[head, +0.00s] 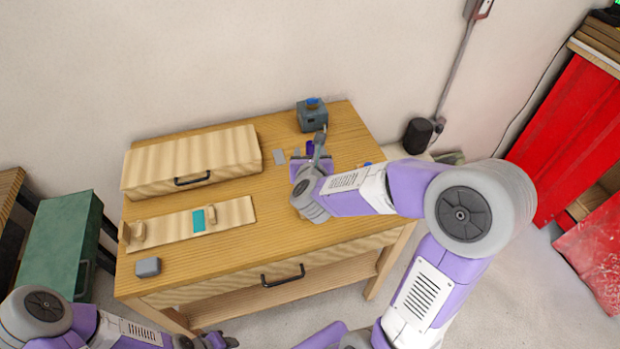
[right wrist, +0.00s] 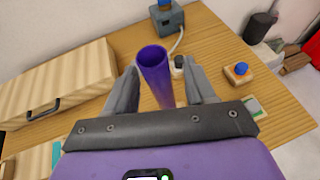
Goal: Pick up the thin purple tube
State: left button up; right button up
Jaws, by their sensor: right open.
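The thin purple tube (right wrist: 155,72) stands roughly upright in the right wrist view, its open top toward the camera. The lower end of the tube is partly hidden by the gripper. In the head view only a small dark purple part of the tube (head: 309,147) shows beside my right gripper (head: 320,148). My left gripper (head: 218,341) is at the bottom edge of the head view, away from the table; its jaws are unclear.
The wooden table (head: 255,235) holds a wooden box (head: 190,162) with a black handle. A board with a teal patch (head: 198,220) and a small grey block (head: 148,267) lie in front. A grey device with a blue top (head: 312,116) stands behind the tube.

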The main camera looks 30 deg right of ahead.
jog(key=shift+x, duration=0.9)
jog(key=shift+r, duration=0.1)
jog(key=shift+c, duration=0.3)
grip_shut()
